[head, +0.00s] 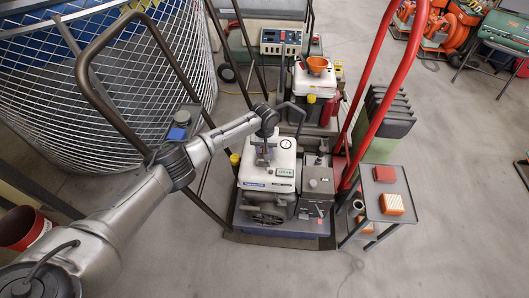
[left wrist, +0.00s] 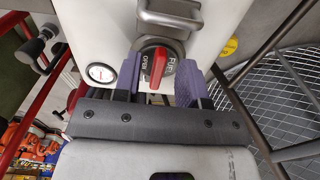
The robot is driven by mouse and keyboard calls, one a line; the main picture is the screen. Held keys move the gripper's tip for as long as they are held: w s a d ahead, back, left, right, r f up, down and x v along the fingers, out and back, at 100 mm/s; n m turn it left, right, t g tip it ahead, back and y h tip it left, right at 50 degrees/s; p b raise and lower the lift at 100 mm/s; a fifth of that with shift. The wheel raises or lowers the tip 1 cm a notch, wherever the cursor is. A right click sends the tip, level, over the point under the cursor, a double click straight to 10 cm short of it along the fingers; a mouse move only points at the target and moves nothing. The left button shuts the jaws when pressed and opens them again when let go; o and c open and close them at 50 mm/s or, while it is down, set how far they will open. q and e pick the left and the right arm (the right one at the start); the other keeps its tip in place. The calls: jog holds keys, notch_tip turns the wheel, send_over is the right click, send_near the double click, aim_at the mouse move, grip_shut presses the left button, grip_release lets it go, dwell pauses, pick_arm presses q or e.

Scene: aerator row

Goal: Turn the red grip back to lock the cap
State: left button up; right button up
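The red grip (left wrist: 158,67) is a short bar on a dark round cap with white lettering, on the white top of a machine. In the left wrist view it stands roughly upright in the picture. My left gripper (left wrist: 160,78) is open, with a purple finger on each side of the grip and a gap to both. In the head view my left gripper (head: 263,158) points down onto the white machine (head: 254,178) and hides the cap and grip. My right gripper is in neither view.
A metal handle (left wrist: 170,18) and a round gauge (left wrist: 101,73) sit close to the cap. Tall red rails (head: 385,80) and dark cart rails (head: 92,75) flank the machine. A small side table (head: 372,212) with boxes stands at right. A wire mesh bin (head: 100,110) is at left.

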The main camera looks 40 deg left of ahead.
pick_arm(q)
jog(key=shift+f, duration=0.55)
grip_shut()
